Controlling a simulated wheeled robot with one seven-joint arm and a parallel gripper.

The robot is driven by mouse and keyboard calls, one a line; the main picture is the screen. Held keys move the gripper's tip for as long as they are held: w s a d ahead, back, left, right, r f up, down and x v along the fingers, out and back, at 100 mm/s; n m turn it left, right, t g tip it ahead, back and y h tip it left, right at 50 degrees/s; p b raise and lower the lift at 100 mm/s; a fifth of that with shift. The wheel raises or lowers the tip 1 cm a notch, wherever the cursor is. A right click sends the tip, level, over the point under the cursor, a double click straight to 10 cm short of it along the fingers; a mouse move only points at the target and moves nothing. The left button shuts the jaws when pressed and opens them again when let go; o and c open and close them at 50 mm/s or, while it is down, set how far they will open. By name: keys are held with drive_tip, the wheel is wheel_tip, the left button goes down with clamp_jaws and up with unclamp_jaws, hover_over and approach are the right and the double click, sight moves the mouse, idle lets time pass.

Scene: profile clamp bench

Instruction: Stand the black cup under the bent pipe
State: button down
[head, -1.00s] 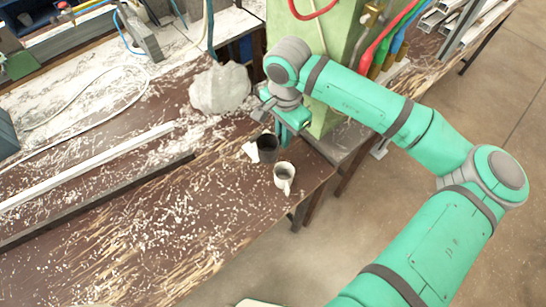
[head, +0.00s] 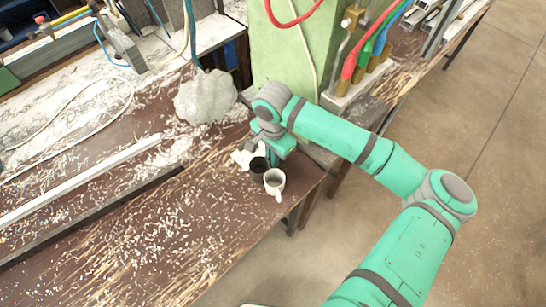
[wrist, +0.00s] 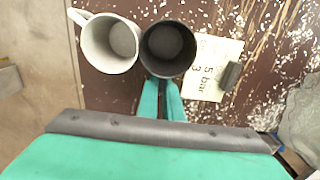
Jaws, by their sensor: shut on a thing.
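The black cup (head: 258,170) is upright at the bench's right end, close beside a pale mug (head: 275,181). In the wrist view the black cup (wrist: 168,50) shows its open mouth, and its rim looks to touch or nearly touch the mug (wrist: 110,44). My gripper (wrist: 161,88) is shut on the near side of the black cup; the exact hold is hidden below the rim. In the head view my gripper (head: 271,153) is just behind the cup. I cannot tell if the cup is off the bench. A brass bent fitting (head: 353,17), possibly the bent pipe, is on the green machine.
A white card (wrist: 210,62) reading "5 bar" lies right of the cup, with a small dark block (wrist: 230,75) on it. A grey lump (head: 206,97) lies behind left. The shaving-strewn bench front (head: 150,235) is free. Coloured hoses (head: 370,50) hang behind my arm.

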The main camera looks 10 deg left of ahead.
drive_tip(key=shift+f, duration=0.1)
drive_tip(key=c, duration=2.2)
unclamp_jaws()
drive_tip(key=shift+o, duration=1.4)
drive_tip(key=shift+a, duration=0.1)
drive_tip(key=shift+s, duration=0.1)
